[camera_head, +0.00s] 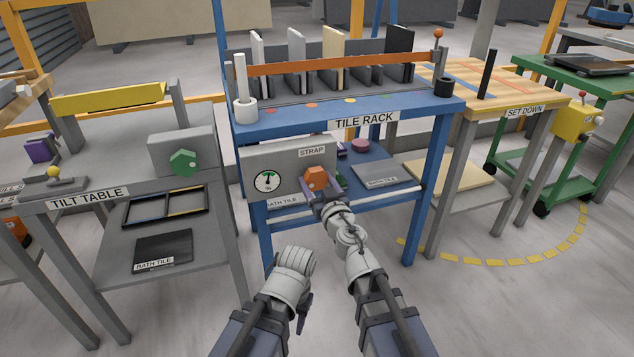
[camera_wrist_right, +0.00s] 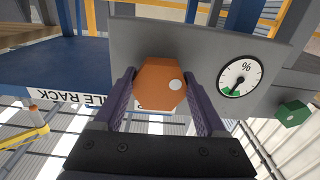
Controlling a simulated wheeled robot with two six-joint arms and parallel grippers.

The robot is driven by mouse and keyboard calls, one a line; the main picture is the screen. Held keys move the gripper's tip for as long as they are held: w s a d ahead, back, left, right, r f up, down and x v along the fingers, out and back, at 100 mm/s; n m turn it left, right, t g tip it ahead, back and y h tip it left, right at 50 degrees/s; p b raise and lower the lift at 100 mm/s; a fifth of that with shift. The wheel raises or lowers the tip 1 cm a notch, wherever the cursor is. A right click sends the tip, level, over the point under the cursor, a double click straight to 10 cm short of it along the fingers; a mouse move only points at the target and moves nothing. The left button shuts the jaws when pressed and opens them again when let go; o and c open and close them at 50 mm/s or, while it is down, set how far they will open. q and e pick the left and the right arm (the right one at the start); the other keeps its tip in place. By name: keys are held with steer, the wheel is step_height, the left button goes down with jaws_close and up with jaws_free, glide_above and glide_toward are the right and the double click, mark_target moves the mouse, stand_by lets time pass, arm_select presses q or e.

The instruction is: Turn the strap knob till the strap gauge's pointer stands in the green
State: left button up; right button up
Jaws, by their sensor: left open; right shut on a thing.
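The strap knob is an orange hexagonal knob with a pale dot (camera_head: 316,178), on a grey panel labelled STRAP (camera_head: 290,158) below the blue tile rack. My right gripper (camera_head: 320,188) is shut on this knob; in the right wrist view its purple fingers flank the knob (camera_wrist_right: 160,84). The strap gauge (camera_head: 267,181) is a white dial beside the knob, with a short green band at its top. It also shows upside down in the right wrist view (camera_wrist_right: 240,77).
The tile rack (camera_head: 290,113) holds upright tiles behind an orange strap (camera_head: 340,63). A green knob (camera_head: 183,162) sits on the tilt table's grey box at left. A lower shelf carries a grey tile (camera_head: 380,175). The set-down table (camera_head: 500,85) stands right. Open floor lies in front.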

steer(key=shift+s, duration=0.1)
steer(key=o, duration=1.3)
steer(key=shift+s, duration=0.1)
